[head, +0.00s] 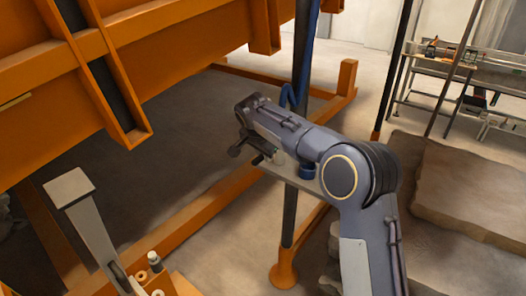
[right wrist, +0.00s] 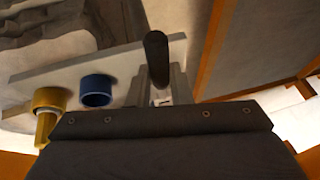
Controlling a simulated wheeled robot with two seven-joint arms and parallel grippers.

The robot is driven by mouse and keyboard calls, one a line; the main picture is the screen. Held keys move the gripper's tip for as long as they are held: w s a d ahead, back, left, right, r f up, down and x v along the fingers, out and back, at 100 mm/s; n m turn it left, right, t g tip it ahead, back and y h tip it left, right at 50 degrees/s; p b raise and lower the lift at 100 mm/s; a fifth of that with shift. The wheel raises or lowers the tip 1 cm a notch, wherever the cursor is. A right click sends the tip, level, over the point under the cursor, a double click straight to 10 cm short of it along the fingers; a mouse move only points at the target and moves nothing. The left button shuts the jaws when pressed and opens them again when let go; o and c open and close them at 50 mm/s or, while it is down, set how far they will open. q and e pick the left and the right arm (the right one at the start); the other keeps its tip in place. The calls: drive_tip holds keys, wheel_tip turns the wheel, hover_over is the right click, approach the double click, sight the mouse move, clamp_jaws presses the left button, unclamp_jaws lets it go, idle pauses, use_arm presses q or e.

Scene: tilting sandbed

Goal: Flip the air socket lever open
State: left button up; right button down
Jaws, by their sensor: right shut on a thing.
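The air socket lever shows in the right wrist view as a black rounded handle (right wrist: 156,58) standing between two grey fingers. My right gripper (right wrist: 160,88) is shut on this lever. The lever's lower end is hidden behind the gripper body. A pale panel (right wrist: 68,67) lies beyond the fingers, with a blue round socket (right wrist: 97,91) and a yellow one (right wrist: 47,100) left of the lever. In the head view my right gripper (head: 241,138) is at the panel's left end, and the blue socket (head: 307,171) shows below my forearm. My left gripper is not in view.
A large orange frame (head: 190,40) fills the upper left, with an orange floor beam (head: 190,212) below. A dark post with a blue hose (head: 302,60) stands behind my right arm. A stone slab (head: 470,190) lies at right.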

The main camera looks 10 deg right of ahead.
drive_tip(key=c, duration=1.3)
unclamp_jaws()
drive_tip(key=v, duration=0.7)
drive_tip(key=shift+r, duration=0.35)
drive_tip(key=shift+s, duration=0.15)
